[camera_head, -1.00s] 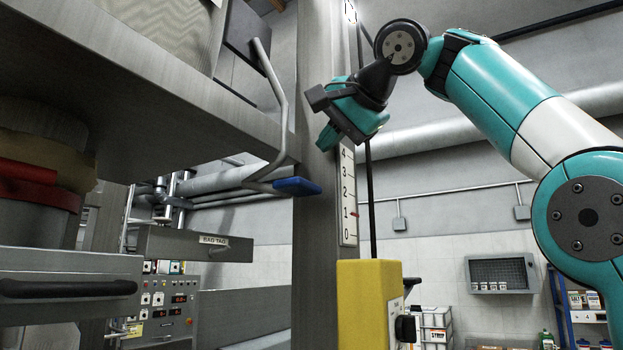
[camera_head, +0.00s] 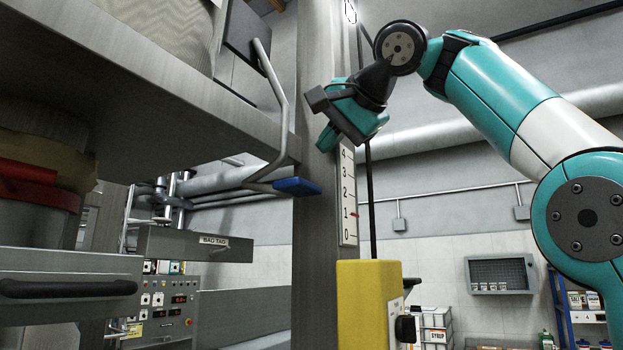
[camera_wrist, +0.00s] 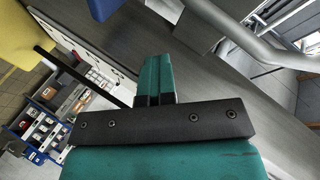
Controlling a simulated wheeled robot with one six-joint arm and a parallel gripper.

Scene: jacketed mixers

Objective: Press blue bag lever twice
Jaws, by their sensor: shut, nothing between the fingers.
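In the wrist view a blue piece (camera_wrist: 101,8) shows at the top edge, apart from my fingers. My gripper (camera_head: 326,139) is up and to the right of the blue pad, in front of the column, pointing down and left. It also shows in the wrist view (camera_wrist: 154,62), with its teal fingers together and nothing between them. It does not touch the blue pad.
The steel column (camera_head: 318,230) carries a 0 to 4 scale (camera_head: 348,200). A yellow box (camera_head: 362,305) stands on its lower right. A grey shelf (camera_head: 130,85) overhangs on the left, above a drawer labelled BAG TAG (camera_head: 195,244). Open air lies between my gripper and the blue pad.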

